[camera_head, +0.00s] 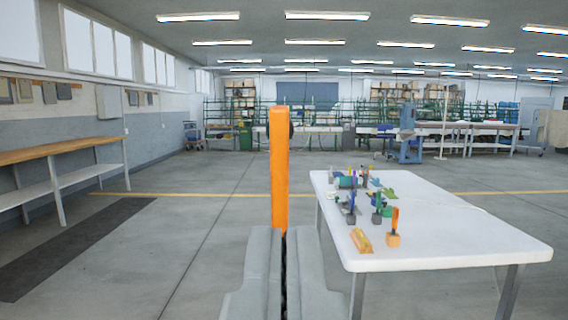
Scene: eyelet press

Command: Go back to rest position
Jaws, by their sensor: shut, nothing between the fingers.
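My gripper (284,238) is at the bottom middle, its two grey sides close together with only a thin dark gap between them. It is shut and empty. A tall orange bar (280,165) stands upright just beyond the grey sides; I cannot tell whether it is part of my arm. A dark round shape shows partly behind its upper end. My gripper is left of the white table (480,242) in the picture and apart from the objects on it.
A wooden-topped bench (60,150) runs along the left wall. Shelves and a blue machine (407,140) stand far back.

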